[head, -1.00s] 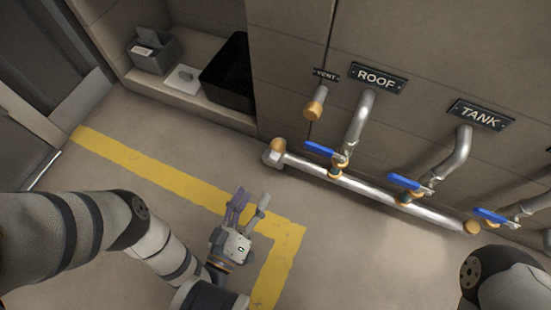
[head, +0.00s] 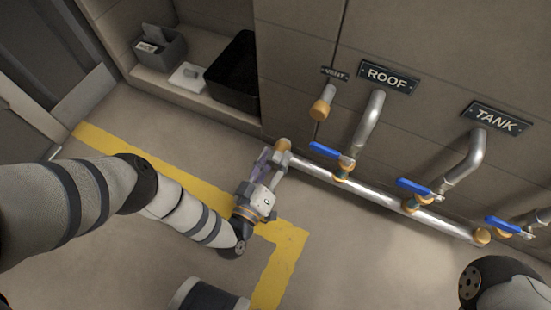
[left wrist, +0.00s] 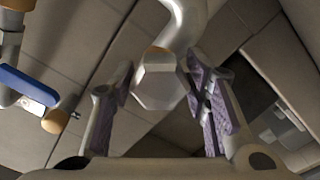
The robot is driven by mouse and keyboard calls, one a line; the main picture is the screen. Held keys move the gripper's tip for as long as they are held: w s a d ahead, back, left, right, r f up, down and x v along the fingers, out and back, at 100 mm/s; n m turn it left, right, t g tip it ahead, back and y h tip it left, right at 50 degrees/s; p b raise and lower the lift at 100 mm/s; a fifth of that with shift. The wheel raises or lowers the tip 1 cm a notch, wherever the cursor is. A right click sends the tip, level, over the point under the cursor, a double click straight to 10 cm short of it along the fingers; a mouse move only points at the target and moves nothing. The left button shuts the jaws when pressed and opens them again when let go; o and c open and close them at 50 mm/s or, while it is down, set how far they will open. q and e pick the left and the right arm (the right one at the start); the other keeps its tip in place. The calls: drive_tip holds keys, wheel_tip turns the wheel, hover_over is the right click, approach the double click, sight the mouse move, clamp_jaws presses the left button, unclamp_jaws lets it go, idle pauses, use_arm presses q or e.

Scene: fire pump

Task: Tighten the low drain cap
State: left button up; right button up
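The low drain cap (left wrist: 160,88) is a grey hexagonal cap on the end of a bent metal pipe. In the left wrist view it sits between the two fingers of my left gripper (left wrist: 161,76), with a visible gap on each side. The fingers are open and lie on either side of the cap; contact does not show. In the head view my left gripper (head: 272,164) is at the left end of the low pipe (head: 362,190), just below a brass fitting (head: 283,145), and hides the cap. My right gripper is out of view.
Valves with blue handles (head: 330,151) stand along the low pipe to the right. A brass-ended vent pipe (head: 320,109) sticks out above. A black bin (head: 235,72) and a grey box (head: 160,47) sit in the alcove. A yellow line (head: 285,240) marks open floor.

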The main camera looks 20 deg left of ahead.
use_arm(q)
drive_tip(key=c, duration=0.5)
